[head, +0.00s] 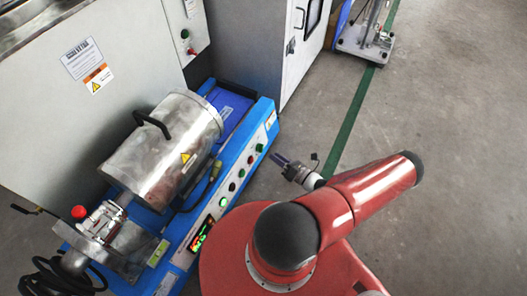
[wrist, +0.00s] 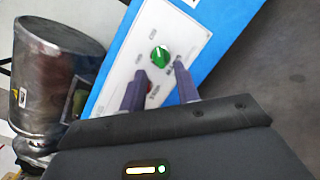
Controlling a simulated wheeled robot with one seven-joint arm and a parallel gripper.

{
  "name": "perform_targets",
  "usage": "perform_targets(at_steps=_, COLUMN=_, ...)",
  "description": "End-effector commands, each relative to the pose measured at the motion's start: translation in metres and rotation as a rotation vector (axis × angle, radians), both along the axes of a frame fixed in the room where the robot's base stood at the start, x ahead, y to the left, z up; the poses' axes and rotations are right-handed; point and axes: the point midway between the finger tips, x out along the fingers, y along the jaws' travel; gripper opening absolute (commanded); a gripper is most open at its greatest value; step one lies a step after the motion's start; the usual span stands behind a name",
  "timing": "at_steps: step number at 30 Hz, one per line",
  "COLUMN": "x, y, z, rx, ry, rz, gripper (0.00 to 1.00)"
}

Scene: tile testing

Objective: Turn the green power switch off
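The green power switch (wrist: 160,56) is a round green knob on a white panel plate in the wrist view. A pale mark crosses its face. In the head view, a small green knob (head: 259,147) near the far end of the blue machine's front panel appears to be the same switch. My gripper (wrist: 158,68) is open, with its two purple fingers apart. In the wrist picture the switch appears just beyond the fingertips, between their lines; contact is not visible. In the head view my gripper (head: 278,159) is just right of the panel, apart from it.
The blue machine (head: 238,150) carries a metal drum (head: 168,145) with a black handle. Several other buttons and a lit display (head: 201,234) line its panel. A red button (wrist: 149,88) shows between my fingers. Grey floor (head: 440,100) is open to the right.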

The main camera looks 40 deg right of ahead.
Motion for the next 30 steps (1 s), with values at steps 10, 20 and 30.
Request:
perform_targets(at_steps=10, x=0.053, y=0.011, z=0.0, rx=-0.002, ry=-0.001, rz=0.005, gripper=0.32)
perform_targets(at_steps=20, x=0.064, y=0.012, z=0.0, rx=-0.002, ry=0.001, rz=0.004, gripper=0.32)
perform_targets(at_steps=30, x=0.064, y=0.012, z=0.0, rx=-0.003, ry=0.001, rz=0.004, gripper=0.04)
